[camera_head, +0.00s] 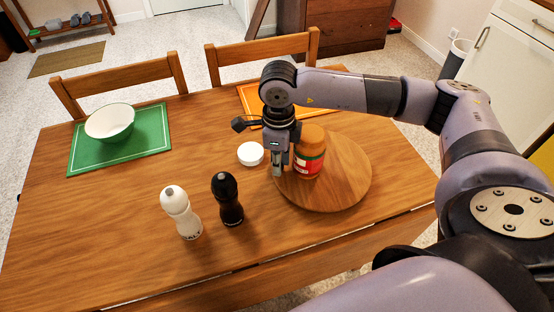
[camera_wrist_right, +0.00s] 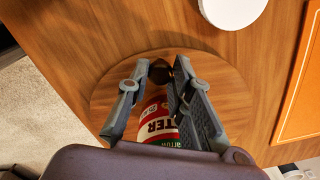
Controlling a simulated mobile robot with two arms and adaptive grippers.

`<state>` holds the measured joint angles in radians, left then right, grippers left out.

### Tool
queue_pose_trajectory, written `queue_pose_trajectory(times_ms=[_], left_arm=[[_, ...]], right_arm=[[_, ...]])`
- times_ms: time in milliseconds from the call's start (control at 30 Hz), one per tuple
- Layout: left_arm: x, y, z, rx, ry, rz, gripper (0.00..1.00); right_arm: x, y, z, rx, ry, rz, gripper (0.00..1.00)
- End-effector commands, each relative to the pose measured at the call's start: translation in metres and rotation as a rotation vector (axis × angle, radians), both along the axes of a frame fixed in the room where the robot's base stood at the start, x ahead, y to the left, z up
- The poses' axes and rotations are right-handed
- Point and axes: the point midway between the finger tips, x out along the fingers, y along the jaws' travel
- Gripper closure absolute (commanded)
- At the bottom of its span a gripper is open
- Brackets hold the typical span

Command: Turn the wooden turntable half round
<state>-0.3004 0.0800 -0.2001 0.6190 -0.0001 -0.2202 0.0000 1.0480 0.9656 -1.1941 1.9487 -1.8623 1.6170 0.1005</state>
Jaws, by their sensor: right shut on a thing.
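The round wooden turntable (camera_head: 340,185) lies flat on the table at the right; it also shows in the right wrist view (camera_wrist_right: 235,105). A jar with an orange lid (camera_head: 311,136) and a red label stands upright on it; part of the label (camera_wrist_right: 157,128) shows between my fingers in the right wrist view. My right gripper (camera_head: 277,170) points down at the turntable's left edge, beside the jar. Its fingers (camera_wrist_right: 160,75) are shut on a small dark knob (camera_wrist_right: 159,70) near the rim. The knob's base is hidden. My left gripper is not in view.
A white round lid (camera_head: 250,153) lies just left of the turntable. A black mill (camera_head: 228,199) and a white mill (camera_head: 181,212) stand nearer the front. A bowl (camera_head: 109,122) sits on a green placemat (camera_head: 140,157). An orange placemat (camera_head: 250,98) lies behind my gripper.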

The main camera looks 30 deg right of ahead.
Motion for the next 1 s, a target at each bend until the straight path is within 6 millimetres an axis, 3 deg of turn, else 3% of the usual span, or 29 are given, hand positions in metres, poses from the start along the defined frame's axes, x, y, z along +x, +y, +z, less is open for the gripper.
queue_pose_trajectory(times_ms=[300,333,633,1000], left_arm=[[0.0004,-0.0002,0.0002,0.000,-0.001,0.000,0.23],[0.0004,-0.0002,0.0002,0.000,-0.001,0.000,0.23],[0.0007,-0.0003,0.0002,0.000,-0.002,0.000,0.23],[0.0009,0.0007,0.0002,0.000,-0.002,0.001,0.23]], right_arm=[[0.0007,-0.0008,0.0010,-0.001,-0.003,0.000,1.00],[0.0007,-0.0008,0.0010,-0.001,-0.003,0.000,0.79],[0.0002,-0.0003,0.0004,-0.001,-0.001,0.000,0.59],[0.0005,0.0001,0.0045,0.001,-0.002,0.000,0.59]])
